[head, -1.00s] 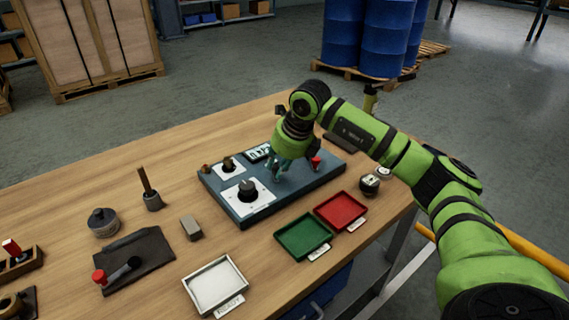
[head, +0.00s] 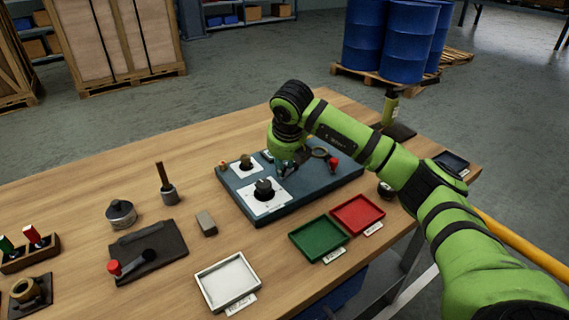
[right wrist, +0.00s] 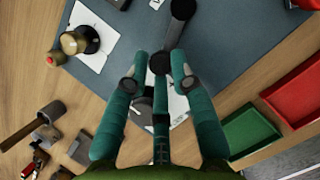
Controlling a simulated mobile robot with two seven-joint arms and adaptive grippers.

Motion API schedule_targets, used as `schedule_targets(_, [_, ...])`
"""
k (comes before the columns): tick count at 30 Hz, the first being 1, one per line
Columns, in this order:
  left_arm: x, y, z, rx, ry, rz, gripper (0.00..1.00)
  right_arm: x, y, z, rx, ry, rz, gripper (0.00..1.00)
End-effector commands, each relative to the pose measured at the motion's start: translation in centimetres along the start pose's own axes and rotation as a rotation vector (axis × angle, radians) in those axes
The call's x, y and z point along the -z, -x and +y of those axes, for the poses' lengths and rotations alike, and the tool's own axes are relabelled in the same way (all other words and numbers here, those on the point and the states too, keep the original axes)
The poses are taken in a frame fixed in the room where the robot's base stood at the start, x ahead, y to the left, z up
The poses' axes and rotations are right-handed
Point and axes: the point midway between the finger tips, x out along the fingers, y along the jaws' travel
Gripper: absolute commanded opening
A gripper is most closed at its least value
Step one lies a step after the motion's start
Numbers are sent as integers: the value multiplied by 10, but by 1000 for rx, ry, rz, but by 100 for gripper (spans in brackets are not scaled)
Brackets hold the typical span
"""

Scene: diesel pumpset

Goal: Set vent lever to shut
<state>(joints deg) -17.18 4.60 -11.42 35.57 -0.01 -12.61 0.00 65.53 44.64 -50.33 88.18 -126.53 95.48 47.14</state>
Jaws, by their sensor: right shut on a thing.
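The blue-grey panel (head: 318,188) lies on the table. My right gripper (head: 286,170) is low over its middle, just behind the black knob (head: 263,188) on a white plate. In the right wrist view the fingertips of my right gripper (right wrist: 159,66) are closed around the round end of a dark bar-like lever (right wrist: 178,30), which runs away from the fingers across the panel. I take it for the vent lever; no label on it is readable. The fingers partly hide the black knob in the wrist view. My left gripper is out of view.
Green (head: 319,254) and red (head: 375,226) trays lie in front, with a white tray (head: 202,283) farther left. A dark plate with a red-knobbed handle (head: 170,263) lies at left.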

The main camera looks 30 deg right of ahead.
Motion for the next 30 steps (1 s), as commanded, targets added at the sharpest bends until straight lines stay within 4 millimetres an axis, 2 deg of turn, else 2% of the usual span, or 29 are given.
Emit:
schedule_targets(11, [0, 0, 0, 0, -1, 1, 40, 2, -2, 2, -2, 1, 8, 0])
schedule_targets(12, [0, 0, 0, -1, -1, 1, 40, 2, -2, 2, -2, 1, 8, 32])
schedule_targets(13, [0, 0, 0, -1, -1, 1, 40, 2, -2, 2, -2, 1, 7, 44])
schedule_targets(14, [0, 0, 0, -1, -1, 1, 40, 2, -2, 2, -2, 1, 7, 46])
schedule_targets(25, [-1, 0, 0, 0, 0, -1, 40, 0, 2, 1, -1, -1, 2, 46])
schedule_targets(30, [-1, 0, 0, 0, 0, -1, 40, -1, 26, 1, -3, 0, -2, 46])
